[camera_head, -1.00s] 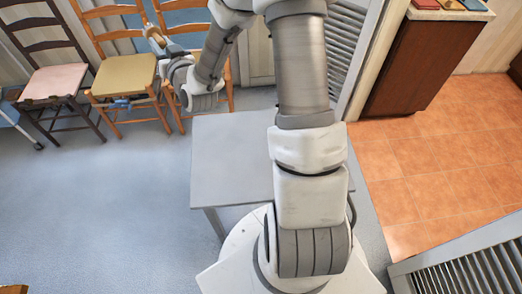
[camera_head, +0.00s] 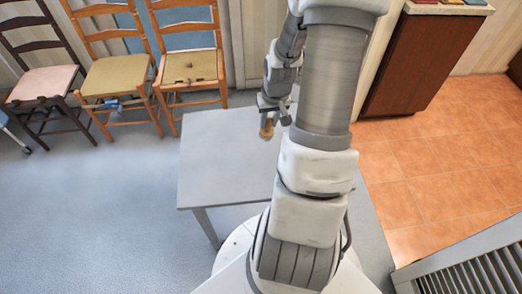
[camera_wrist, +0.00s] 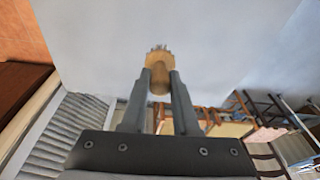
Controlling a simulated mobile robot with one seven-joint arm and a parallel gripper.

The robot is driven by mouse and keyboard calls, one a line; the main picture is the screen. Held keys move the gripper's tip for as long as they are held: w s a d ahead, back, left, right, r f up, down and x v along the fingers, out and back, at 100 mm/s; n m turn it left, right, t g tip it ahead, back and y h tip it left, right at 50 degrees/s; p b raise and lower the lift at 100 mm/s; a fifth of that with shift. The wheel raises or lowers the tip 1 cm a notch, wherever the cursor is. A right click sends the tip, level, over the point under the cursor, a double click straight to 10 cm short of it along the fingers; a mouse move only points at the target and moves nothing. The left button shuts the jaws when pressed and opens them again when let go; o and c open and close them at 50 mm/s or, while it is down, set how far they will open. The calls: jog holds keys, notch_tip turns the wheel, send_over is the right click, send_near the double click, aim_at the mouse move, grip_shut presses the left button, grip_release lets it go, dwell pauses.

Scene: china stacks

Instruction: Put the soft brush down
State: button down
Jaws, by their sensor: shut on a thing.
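The soft brush (camera_wrist: 158,62) has a tan wooden body, with pale bristles at its far end in the wrist view. My gripper (camera_wrist: 159,84) is shut on it, one finger on each side. In the head view the brush (camera_head: 267,130) shows as a small tan piece below my gripper (camera_head: 270,110). It is over the back right part of the grey table (camera_head: 215,165). I cannot tell how high above the top it is. My arm hides the right part of the table.
Wooden chairs stand at the back left: a dark one with a pink seat (camera_head: 40,84) and two lighter ones (camera_head: 115,76) (camera_head: 190,68). A brown cabinet (camera_head: 425,60) stands at the back right. The left part of the tabletop is bare.

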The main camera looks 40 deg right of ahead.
jog(key=s+d+f+m+g+b, duration=0.1)
jog(key=s+f+g, duration=0.1)
jog(key=s, duration=0.5)
jog(key=shift+w+a+f+b, duration=0.5)
jog(key=shift+w+a+f, duration=0.3)
jog(key=shift+w+f, duration=0.85)
jog(key=shift+w+a+f+b, duration=0.55)
jog(key=shift+w+a+f, duration=0.25)
jog(key=shift+w+f, duration=0.9)
jog(key=shift+w+a+f+b, duration=0.5)
jog(key=shift+w+a+f, duration=0.3)
jog(key=shift+w+f, duration=0.85)
jog(key=shift+s+f, duration=0.25)
jog(key=shift+s, duration=0.05)
jog(key=c, duration=0.7)
grip_release()
jog(key=shift+o, duration=0.2)
notch_tip(320, 180, up, 12)
jog(key=p, duration=0.2)
jog(key=shift+s, duration=0.15)
